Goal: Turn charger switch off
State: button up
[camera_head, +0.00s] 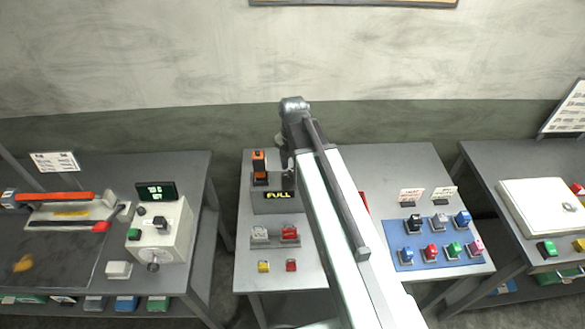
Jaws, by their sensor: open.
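The charger (272,205) is a dark grey box on the middle table, with a lit yellow FULL display on its front. An orange and black device (259,168) stands upright on its left part. My arm crosses the picture from the lower right and bends down at its far end. My gripper (287,180) hangs at the right part of the charger. Its fingers are small and dark here, and I cannot tell whether they touch it. The charger's switch cannot be made out; my arm and gripper cover that right side.
A grey holder (272,242) with white and red blocks stands in front of the charger. Small yellow (263,267) and red (291,265) blocks lie nearer. A blue mat (405,262) with several coloured blocks is to the right. A white box (160,232) stands on the left table.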

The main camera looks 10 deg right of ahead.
notch_tip(320, 180, up, 8)
jog(key=p, duration=0.8)
jog(key=shift+f, duration=0.1)
